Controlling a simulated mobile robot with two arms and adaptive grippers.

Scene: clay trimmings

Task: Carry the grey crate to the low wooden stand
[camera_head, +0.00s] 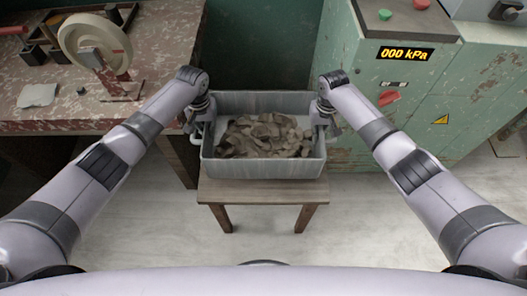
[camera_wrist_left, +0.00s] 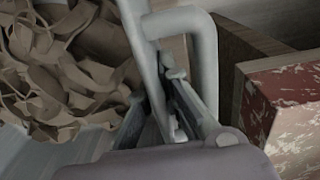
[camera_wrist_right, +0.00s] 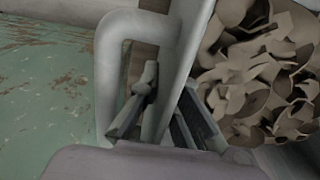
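The grey crate (camera_head: 264,168) is open-topped and holds curled clay trimmings (camera_head: 266,136). It sits upright over the low wooden stand (camera_head: 263,191), whose front edge and front legs show below it; the rest of the top is hidden. My left gripper (camera_head: 206,128) is at the crate's left wall; in the left wrist view its fingers (camera_wrist_left: 157,100) lie on both sides of the wall, beside the handle (camera_wrist_left: 207,62). My right gripper (camera_head: 323,118) is at the right wall; its fingers (camera_wrist_right: 163,112) close on the wall beside the other handle (camera_wrist_right: 108,70).
A worn red-topped workbench (camera_head: 150,70) with a wheel and small items stands at the left. A green machine (camera_head: 345,62) with a "000 kPa" display stands at the right, close to my right gripper. Pale floor (camera_head: 350,215) is clear in front of the stand.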

